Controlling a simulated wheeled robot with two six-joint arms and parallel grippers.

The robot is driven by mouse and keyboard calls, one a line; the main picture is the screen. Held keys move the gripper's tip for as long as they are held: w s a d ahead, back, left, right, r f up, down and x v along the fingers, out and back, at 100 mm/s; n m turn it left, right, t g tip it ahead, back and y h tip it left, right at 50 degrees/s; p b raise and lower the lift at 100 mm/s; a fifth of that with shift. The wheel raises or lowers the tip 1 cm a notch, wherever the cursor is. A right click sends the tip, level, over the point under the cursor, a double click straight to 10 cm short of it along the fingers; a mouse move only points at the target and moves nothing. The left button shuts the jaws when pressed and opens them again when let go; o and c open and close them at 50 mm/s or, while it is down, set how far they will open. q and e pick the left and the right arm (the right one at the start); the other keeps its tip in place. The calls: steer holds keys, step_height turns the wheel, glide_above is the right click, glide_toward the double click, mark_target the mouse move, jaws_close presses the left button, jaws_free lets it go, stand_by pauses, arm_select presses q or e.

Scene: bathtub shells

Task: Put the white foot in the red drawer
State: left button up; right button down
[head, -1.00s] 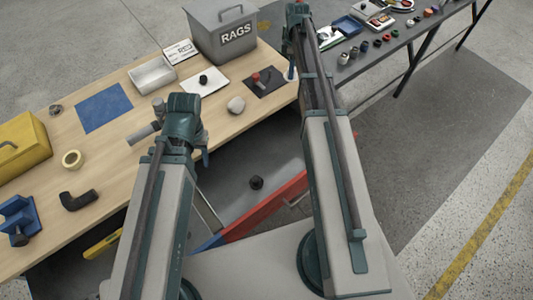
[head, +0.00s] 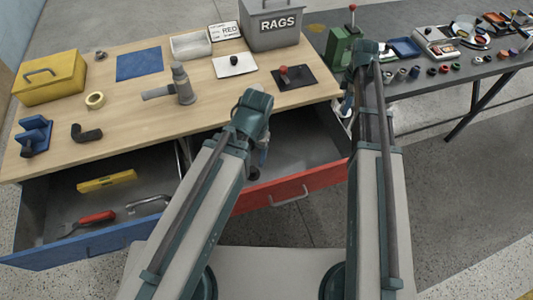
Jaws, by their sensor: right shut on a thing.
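A small whitish rounded piece, which looks like the white foot (head: 257,88), shows on the tabletop just behind my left arm, mostly hidden. The red drawer (head: 300,190) is pulled out below the table's right half. Its grey floor shows between my arms, with a small dark round piece (head: 254,173) on it. My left gripper (head: 263,153) hangs over the drawer, mostly behind its own arm; its jaws are unclear. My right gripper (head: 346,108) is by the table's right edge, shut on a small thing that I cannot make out.
The blue drawer (head: 90,247) is also open, holding a yellow level and a red-handled tool. On the table (head: 130,100) are a yellow toolbox (head: 50,80), a grey RAGS bin (head: 272,28), a white tray and flat plates. A dark bench (head: 440,70) with many small items stands at right.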

arm_select(q)
steer(key=b, duration=0.6)
glide_above(254, 183)
steer(key=s, duration=0.2)
step_height(254, 183, down, 8)
steer(key=shift+w+d+r, duration=0.1)
arm_select(e)
steer(key=s+a+f+n, duration=0.5)
steer(key=s+a+f, duration=0.2)
steer(key=a+f, duration=0.1)
steer(key=shift+a, duration=0.35)
steer(key=shift+s, duration=0.1)
arm_select(q)
step_height(254, 183, down, 10)
steer(key=b, duration=1)
arm_select(e)
step_height(254, 183, down, 10)
steer(key=shift+r, duration=0.1)
arm_select(q)
steer(key=shift+f, duration=0.2)
arm_select(e)
steer(key=shift+f, duration=0.2)
steer(key=c, duration=0.6)
jaws_free()
steer(key=shift+o, duration=0.2)
arm_select(q)
steer(key=shift+r, duration=0.1)
arm_select(e)
steer(key=shift+r, duration=0.1)
